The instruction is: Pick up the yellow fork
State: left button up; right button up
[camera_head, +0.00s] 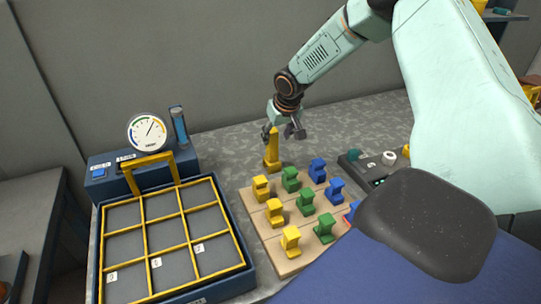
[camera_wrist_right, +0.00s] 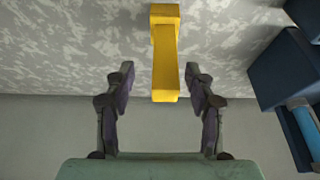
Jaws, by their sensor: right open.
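A tall yellow piece, which looks like the yellow fork (camera_head: 272,155), stands upright on the grey table behind the wooden board. My right gripper (camera_head: 283,136) is open beside its upper end, slightly to its right in the head view. In the right wrist view the yellow fork (camera_wrist_right: 165,55) lies ahead, roughly in line with the gap between the open fingers (camera_wrist_right: 160,78). Nothing is held. I cannot tell whether a finger touches it. My left gripper is not in view.
A wooden board (camera_head: 252,218) with several yellow, green and blue blocks stands just in front of the fork. A blue tray with a yellow grid (camera_head: 144,222) and a gauge (camera_head: 147,132) are at the left. A dark control box (camera_head: 352,164) is at the right.

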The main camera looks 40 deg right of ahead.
aim_at(271, 147)
jog(key=shift+s+f, duration=0.3)
jog(key=x, duration=0.2)
jog(key=b+x, duration=0.1)
jog(key=x, duration=0.1)
jog(key=w+b+x, duration=0.1)
jog(key=x, duration=0.1)
jog(key=shift+a+r, duration=0.2)
jog(key=shift+a, duration=0.2)
jog(key=shift+f, duration=0.1)
jog(key=shift+s+r, duration=0.4)
jog(key=shift+w+f, duration=0.35)
jog(key=shift+w, duration=0.1)
jog(key=c, duration=0.4)
jog(key=shift+s+r, duration=0.25)
jog(key=shift+s, duration=0.15)
jog(key=c, duration=0.6)
jog(key=shift+w, duration=0.1)
grip_shut()
jog(key=shift+w+f, duration=0.15)
jog(key=shift+w, duration=0.1)
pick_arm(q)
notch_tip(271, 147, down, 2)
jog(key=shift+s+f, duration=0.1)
